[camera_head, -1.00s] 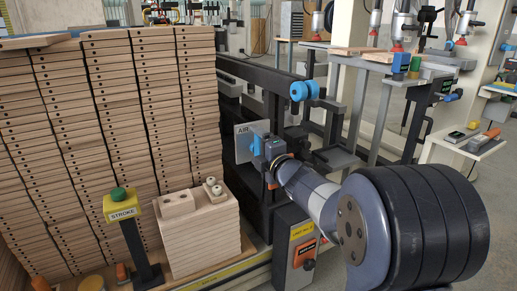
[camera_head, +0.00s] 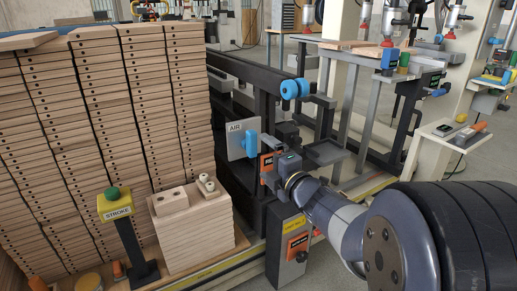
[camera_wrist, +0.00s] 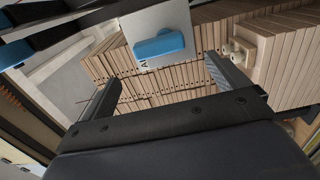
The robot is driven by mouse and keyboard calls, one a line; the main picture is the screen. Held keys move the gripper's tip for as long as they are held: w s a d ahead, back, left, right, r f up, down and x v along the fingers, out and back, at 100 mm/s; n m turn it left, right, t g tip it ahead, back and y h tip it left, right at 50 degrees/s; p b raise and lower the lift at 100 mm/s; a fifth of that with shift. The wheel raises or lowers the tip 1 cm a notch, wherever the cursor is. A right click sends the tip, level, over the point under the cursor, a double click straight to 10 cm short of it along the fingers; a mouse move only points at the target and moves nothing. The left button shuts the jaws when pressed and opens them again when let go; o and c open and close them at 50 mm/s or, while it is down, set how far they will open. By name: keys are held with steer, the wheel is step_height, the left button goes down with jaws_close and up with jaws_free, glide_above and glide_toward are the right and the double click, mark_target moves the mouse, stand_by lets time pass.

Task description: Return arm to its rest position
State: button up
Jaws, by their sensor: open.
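My arm (camera_head: 335,215) reaches from the lower right toward the AIR panel (camera_head: 236,151). In the wrist view my gripper (camera_wrist: 165,86) is open, its two fingers wide apart with nothing between them. The white panel (camera_wrist: 148,14) with its blue handle (camera_wrist: 160,46) shows ahead of the fingers, apart from them. In the head view the blue handle (camera_head: 252,145) is just left of the arm's end. The fingertips cannot be made out clearly there.
Tall stacks of wooden boards (camera_head: 95,125) fill the left. A STROKE button post (camera_head: 117,207) and a shorter stack (camera_head: 192,238) stand in front. Dark machine rails (camera_head: 258,75) run behind.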

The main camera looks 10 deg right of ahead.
mark_target(252, 147)
steer(key=shift+v, duration=0.85)
steer(key=shift+w, duration=0.1)
steer(key=b+x, duration=0.2)
steer(key=x, duration=0.8)
steer(key=shift+w+a+f, duration=0.1)
steer(key=shift+w+a, duration=0.05)
steer(key=shift+w, duration=0.2)
steer(key=shift+s, duration=0.1)
